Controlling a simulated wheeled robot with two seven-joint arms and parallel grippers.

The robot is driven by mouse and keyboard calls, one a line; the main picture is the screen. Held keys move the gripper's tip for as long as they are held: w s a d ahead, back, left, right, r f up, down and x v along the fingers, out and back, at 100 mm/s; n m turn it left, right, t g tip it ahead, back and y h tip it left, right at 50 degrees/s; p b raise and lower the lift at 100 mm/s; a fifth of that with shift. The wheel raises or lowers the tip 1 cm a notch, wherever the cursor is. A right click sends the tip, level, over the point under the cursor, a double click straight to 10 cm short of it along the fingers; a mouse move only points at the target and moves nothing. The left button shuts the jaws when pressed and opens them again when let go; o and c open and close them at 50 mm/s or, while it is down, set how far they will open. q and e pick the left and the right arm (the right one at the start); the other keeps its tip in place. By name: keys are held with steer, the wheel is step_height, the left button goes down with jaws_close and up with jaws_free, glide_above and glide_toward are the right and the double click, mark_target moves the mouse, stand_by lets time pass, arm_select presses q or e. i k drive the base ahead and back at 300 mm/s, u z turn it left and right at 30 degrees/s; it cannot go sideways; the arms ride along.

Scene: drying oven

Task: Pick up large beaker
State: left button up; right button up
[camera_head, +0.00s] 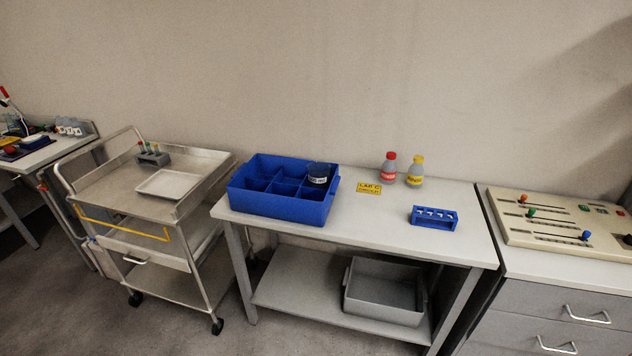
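A dark beaker-like vessel with a white label (319,174) stands in the back right part of a blue divided crate (283,208). It is the only beaker-like thing I can make out, and its lower part is hidden by the crate's walls. The crate sits on the left end of the white table (370,222). Neither of my grippers is in view.
Red-capped (389,168) and yellow-capped (415,171) bottles, a yellow sign (368,189) and a blue rack (434,217) share the table. A grey bin (384,291) sits on its lower shelf. A metal cart (130,196) stands left, a control panel (560,222) right. The table's front middle is clear.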

mark_target(319, 180)
steer(key=z, duration=1.65)
steer(key=i, duration=1.6)
steer(key=u, duration=1.8)
